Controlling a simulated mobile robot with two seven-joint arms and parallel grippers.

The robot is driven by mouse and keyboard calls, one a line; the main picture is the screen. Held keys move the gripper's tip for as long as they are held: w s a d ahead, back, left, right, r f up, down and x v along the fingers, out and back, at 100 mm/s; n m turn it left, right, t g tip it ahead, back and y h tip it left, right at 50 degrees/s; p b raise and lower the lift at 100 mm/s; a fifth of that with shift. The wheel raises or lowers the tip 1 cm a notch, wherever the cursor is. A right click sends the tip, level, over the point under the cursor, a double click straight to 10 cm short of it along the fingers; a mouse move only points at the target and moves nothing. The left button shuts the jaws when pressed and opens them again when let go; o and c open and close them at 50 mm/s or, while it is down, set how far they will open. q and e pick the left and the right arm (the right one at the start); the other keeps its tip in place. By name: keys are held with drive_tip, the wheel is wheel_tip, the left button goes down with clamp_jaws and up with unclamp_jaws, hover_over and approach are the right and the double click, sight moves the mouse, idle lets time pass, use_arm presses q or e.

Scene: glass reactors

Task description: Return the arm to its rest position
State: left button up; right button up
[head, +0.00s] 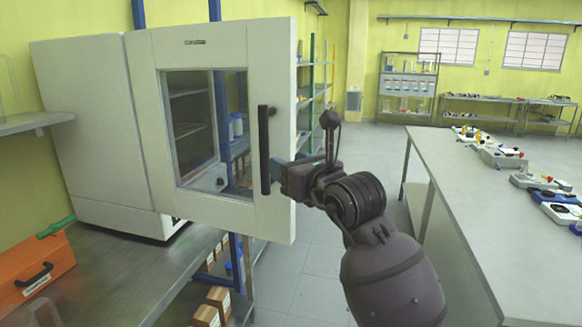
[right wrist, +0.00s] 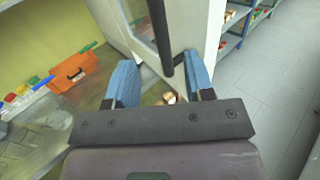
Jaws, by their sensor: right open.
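My right gripper (head: 280,178) is beside the black vertical handle (head: 264,150) of a white cabinet's windowed door (head: 222,188). The door stands swung out from the white cabinet body (head: 88,120). In the right wrist view, the two blue fingers of my right gripper (right wrist: 162,82) are spread apart. The lower end of the black handle (right wrist: 160,35) appears between them, toward the right finger. I cannot tell whether a finger touches the handle. My left gripper is not in view.
The cabinet stands on a grey bench (head: 115,270) with an orange toolbox (head: 36,270). Cardboard boxes (head: 206,316) sit below. A long grey table (head: 480,190) with several devices runs along the right. Open floor (head: 300,275) lies between.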

idle(0.3)
drive_tip(key=s+d+r+m+y, duration=0.2)
drive_tip(key=s+r+m+y, duration=0.4)
drive_tip(key=r+y, duration=0.3)
drive_tip(key=w+d+f+m+t+h, duration=0.1)
drive_tip(key=d+f+m+t+h, duration=0.1)
drive_tip(key=d+f+m+h, duration=0.65)
drive_tip(key=d+f+m+t+h, duration=0.25)
drive_tip(key=d+f+m, duration=0.25)
drive_tip(key=f+m, duration=0.65)
drive_tip(key=w+d+f+m+t+h, duration=0.1)
drive_tip(key=d+f+m+t+h, duration=0.1)
drive_tip(key=d+f+m+h, duration=0.65)
drive_tip(key=s+d+f+m+g, duration=0.4)
drive_tip(key=s+f, duration=0.9)
drive_tip(key=f, duration=0.1)
drive_tip(key=s+d+f+m+g+h, duration=0.1)
drive_tip(key=s+d+f+m+g, duration=0.3)
drive_tip(key=s+f, duration=0.9)
drive_tip(key=shift+d+f+g, duration=0.35)
drive_tip(key=shift+d+f, duration=0.05)
drive_tip(key=shift+f, duration=0.45)
